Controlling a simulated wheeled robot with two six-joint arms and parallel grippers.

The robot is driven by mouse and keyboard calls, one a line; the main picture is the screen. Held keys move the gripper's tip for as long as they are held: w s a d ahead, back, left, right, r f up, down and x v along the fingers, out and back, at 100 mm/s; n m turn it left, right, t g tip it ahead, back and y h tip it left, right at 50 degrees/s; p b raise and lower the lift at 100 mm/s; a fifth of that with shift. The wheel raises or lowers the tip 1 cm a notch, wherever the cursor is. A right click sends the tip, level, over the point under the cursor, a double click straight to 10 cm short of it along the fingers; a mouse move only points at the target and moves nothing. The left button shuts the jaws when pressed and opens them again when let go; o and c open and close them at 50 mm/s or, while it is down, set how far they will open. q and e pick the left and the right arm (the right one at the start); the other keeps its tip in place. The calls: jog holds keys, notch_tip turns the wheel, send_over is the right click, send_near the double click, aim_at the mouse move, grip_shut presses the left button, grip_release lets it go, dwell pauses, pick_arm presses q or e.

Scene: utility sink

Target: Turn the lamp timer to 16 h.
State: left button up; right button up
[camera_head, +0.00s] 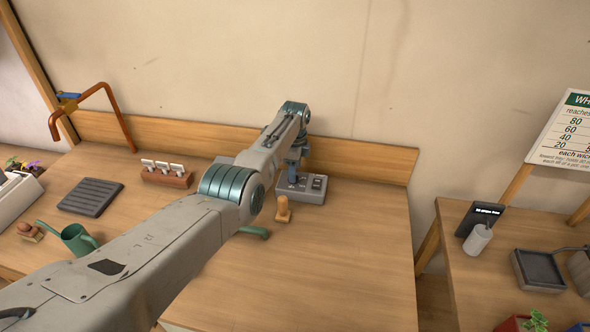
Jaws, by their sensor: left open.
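A grey box (313,194), which looks like the lamp timer, sits near the back of the wooden bench, against the wooden backboard. Small darker controls show on its right part; any dial marks are too small to read. My left gripper (292,178) points down at the left part of this box. It is open, but its fingertips are small and partly hidden, and I cannot tell whether they touch the box or straddle a knob. My left arm hides part of the bench behind it. My right gripper is not in view.
A small wooden peg-like object (283,209) stands just in front of the box. A green watering can (78,239), a dark ribbed tray (91,197) and a wooden label block (166,176) are on the left. The bench's front right is clear.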

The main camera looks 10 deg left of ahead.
pick_arm(q)
notch_tip(320, 180, up, 10)
jog(key=b, duration=0.1)
jog(key=shift+f, duration=0.15)
